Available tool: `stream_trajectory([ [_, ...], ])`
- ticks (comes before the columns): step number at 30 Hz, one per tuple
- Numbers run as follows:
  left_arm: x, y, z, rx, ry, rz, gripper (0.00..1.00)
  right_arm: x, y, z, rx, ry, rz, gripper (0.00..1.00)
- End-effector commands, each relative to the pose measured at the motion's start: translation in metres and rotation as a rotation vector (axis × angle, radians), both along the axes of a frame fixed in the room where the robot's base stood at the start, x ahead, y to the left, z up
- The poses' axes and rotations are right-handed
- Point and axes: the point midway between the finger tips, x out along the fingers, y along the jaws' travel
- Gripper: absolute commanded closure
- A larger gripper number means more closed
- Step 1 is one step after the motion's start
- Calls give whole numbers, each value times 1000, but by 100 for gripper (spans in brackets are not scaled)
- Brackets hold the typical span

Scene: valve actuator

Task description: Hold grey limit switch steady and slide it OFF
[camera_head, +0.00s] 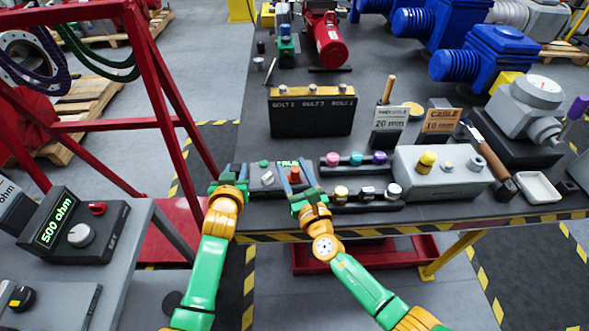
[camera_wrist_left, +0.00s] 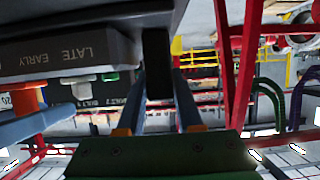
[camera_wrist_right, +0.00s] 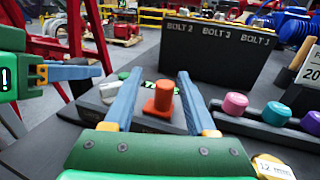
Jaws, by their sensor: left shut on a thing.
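The grey limit switch (camera_head: 265,180) sits near the table's front edge. It carries a white lever (camera_wrist_right: 122,90), an orange-red knob (camera_wrist_right: 163,98) and a small lit green display. My left gripper (camera_head: 229,176) is at its left end. In the left wrist view, its fingers (camera_wrist_left: 158,88) are shut on a dark upright part at the side of the switch body (camera_wrist_left: 60,52), which is lettered LATE EARLY. My right gripper (camera_head: 297,184) is open at the switch's right end. In the right wrist view, its spread fingers (camera_wrist_right: 157,95) frame the knob; contact cannot be told.
A black bolt box (camera_head: 311,115) stands behind the switch. Coloured round pieces (camera_head: 356,158) and a grey box (camera_head: 440,170) stand to the right. A red frame (camera_head: 170,80) and a 500 ohm unit (camera_head: 75,235) are left of the table.

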Motion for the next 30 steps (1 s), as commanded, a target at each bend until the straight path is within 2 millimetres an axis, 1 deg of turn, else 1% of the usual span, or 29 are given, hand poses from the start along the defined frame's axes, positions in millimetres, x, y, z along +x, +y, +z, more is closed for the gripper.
stream_trajectory([
  [5,0,0,0,-3,0,1,100,0,-1,0,0,0,-2,44],
  [8,0,1,0,-2,0,2,100,-10,-3,-1,4,2,-2,44],
  [11,0,1,0,-2,0,2,100,-31,-10,-1,4,3,-2,44],
  [15,0,1,0,-2,0,2,100,-71,-21,-1,0,3,0,44],
  [18,0,1,0,-2,0,2,100,-94,-28,-1,-2,2,1,44],
  [21,0,1,0,-2,0,3,100,-108,-32,0,-2,0,0,44],
  [24,0,1,0,-2,0,3,100,-115,-34,0,0,-1,0,44],
  [30,0,1,0,-2,-1,3,100,-116,-34,0,0,-1,-1,44],
])
